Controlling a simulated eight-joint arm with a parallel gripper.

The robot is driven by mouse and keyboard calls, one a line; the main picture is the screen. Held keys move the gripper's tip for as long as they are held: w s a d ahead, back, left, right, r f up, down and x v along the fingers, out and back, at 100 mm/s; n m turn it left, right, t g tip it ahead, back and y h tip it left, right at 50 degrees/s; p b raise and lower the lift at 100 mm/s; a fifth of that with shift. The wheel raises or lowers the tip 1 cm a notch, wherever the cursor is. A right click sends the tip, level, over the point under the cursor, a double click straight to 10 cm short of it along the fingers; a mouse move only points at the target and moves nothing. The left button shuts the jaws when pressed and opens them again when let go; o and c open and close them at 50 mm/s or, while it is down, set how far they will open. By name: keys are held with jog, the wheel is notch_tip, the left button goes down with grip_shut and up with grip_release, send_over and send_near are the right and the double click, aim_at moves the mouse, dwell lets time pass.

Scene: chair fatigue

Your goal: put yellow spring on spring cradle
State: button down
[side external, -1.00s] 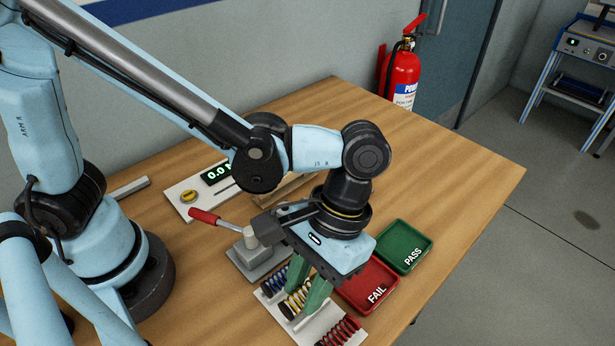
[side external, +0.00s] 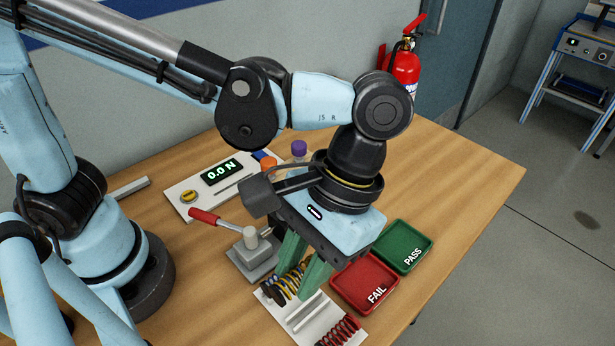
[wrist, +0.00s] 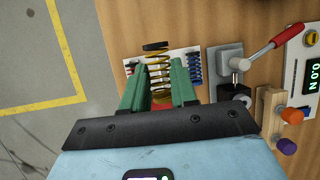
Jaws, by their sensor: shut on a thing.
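My gripper (side external: 302,278) has green fingers shut on the yellow spring (side external: 290,283), above the white spring tray (side external: 318,322). In the wrist view the yellow spring (wrist: 157,65) sticks out past the fingertips (wrist: 154,88). The blue spring (wrist: 194,68) and the red spring (side external: 340,331) lie in the tray on either side of bare ridges. A grey lever fixture (side external: 252,260) with a red handle stands beside the tray. I cannot tell which part is the spring cradle.
A red FAIL tray (side external: 366,284) and a green PASS tray (side external: 402,247) lie to the right. A panel reading 0.0 N (side external: 222,172) lies behind the lever fixture. A wooden block (wrist: 268,108) stands near orange-capped and purple-capped items (wrist: 287,146).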

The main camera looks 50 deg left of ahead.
jog(key=shift+n+y, duration=0.3)
jog(key=shift+y, duration=0.6)
jog(key=w+a+f, duration=0.1)
jog(key=w+a, duration=0.3)
jog(key=w, duration=0.2)
jog(key=w+a+f, duration=0.2)
jog(key=w+a, duration=0.3)
jog(key=w, duration=0.1)
jog(key=w+a+f, duration=0.2)
jog(key=w+a, duration=0.2)
jog(key=w, duration=0.2)
jog(key=shift+w+a+f, duration=0.2)
jog(key=shift+w+a, duration=0.1)
jog(key=shift+a, duration=0.05)
jog(key=shift+f, duration=2.1)
jog(key=shift+f, duration=0.3)
jog(key=c, duration=0.9)
grip_release()
jog(key=shift+d+f, duration=0.1)
